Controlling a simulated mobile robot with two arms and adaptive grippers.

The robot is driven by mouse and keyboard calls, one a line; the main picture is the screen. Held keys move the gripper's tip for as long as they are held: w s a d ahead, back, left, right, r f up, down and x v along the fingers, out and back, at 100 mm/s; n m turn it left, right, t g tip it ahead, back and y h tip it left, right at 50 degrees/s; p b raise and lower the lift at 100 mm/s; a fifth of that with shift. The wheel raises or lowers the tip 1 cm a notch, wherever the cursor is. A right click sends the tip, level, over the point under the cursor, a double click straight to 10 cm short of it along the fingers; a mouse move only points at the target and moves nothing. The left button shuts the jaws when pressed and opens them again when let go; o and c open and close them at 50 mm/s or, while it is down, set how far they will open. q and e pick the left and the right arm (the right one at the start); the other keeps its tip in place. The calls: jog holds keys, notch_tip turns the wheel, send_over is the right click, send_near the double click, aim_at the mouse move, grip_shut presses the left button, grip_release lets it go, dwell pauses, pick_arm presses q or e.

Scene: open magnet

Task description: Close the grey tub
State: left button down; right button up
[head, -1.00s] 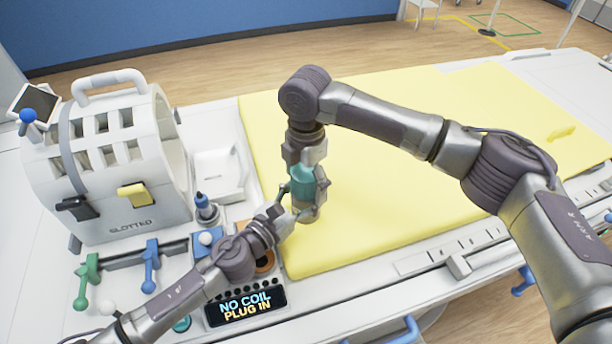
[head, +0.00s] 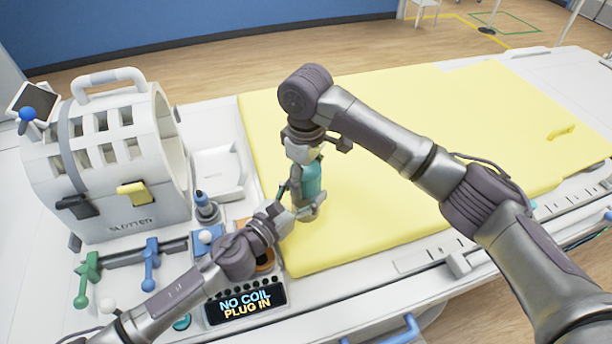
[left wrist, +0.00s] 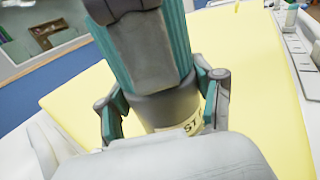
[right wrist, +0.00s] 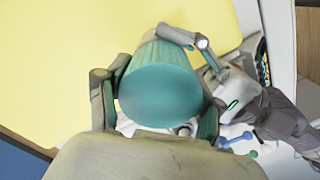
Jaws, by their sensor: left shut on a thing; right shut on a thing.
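The grey tub (left wrist: 168,108) is upright between the fingers of my left gripper (left wrist: 163,98) in the left wrist view, with part of a pale label showing. In the head view my left gripper (head: 303,208) hides most of it. A tall ribbed teal lid (head: 313,182) is directly above the tub. My right gripper (head: 306,160) comes down from above and is shut on this lid. The round top of the lid (right wrist: 160,95) shows between its fingers in the right wrist view. No gap shows between lid and tub; how far it is seated I cannot tell.
The yellow mat (head: 420,130) lies below and to the right, mostly clear. A white slotted magnet model (head: 110,160) stands at left. A display (head: 245,305) reading "NO COIL PLUG IN" and green and blue levers (head: 150,265) are at the front left.

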jog(key=m, duration=0.3)
jog(key=shift+m, duration=0.3)
jog(key=o, duration=1.4)
jog(key=shift+c, duration=0.2)
notch_tip(320, 180, up, 12)
pick_arm(q)
jog(key=shift+c, duration=0.4)
grip_release()
